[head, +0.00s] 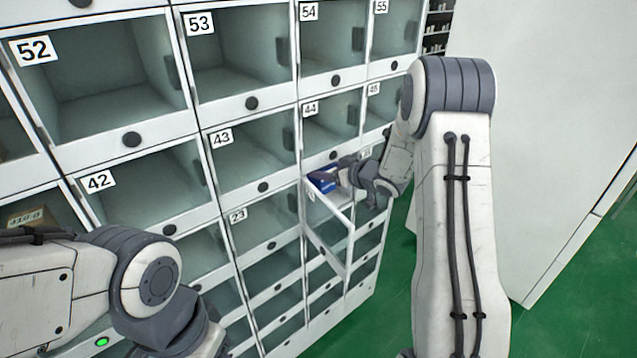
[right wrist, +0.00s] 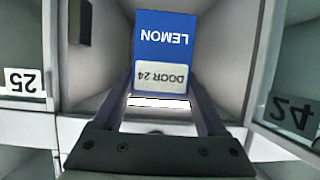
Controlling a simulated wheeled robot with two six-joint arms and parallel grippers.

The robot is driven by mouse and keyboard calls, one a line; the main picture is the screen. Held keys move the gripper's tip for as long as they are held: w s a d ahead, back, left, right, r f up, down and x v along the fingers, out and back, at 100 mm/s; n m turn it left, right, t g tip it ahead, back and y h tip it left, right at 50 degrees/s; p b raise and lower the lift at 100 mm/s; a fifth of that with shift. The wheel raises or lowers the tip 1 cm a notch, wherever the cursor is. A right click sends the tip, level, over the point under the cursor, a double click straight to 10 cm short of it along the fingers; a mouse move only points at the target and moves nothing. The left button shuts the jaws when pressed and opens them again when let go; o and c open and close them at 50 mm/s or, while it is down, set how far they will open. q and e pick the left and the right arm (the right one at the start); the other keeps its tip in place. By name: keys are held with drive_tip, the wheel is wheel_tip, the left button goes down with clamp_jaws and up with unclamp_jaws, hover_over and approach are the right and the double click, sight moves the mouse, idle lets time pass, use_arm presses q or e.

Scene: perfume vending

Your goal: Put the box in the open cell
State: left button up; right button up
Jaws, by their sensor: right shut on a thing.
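The blue box (head: 322,181) shows its LEMON print and a pale DOOR 24 label, upside down, in the right wrist view (right wrist: 162,45). My right gripper (head: 345,177) is shut on it, with one finger along each side. The box is at the mouth of the open cell (right wrist: 222,45), whose walls show on both sides of it. How deep it sits is hard to tell. The cell's open door (head: 328,238) swings out below the gripper in the head view, and its 24 label (right wrist: 290,112) shows at right in the wrist view. My left gripper's fingers are out of frame.
The locker wall has several closed glass-fronted cells, such as 43 (head: 250,160) and 44 (head: 330,120). A cell labelled 25 (right wrist: 22,82) is beside the open one in the wrist view. A large white cabinet (head: 555,120) stands at right. Green floor (head: 550,330) is clear.

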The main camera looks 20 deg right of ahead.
drive_tip(key=shift+w+a, duration=0.2)
drive_tip(key=shift+w, duration=0.3)
drive_tip(key=shift+w+a, duration=0.2)
drive_tip(key=shift+w, duration=0.3)
wheel_tip(320, 180, down, 2)
drive_tip(key=shift+w+f, duration=0.1)
drive_tip(key=shift+w, duration=0.05)
wheel_tip(320, 180, down, 4)
drive_tip(key=shift+f+p, duration=0.2)
drive_tip(key=shift+p, duration=0.3)
drive_tip(key=shift+w+f, duration=0.15)
drive_tip(key=shift+w, duration=0.05)
drive_tip(key=shift+f, duration=0.1)
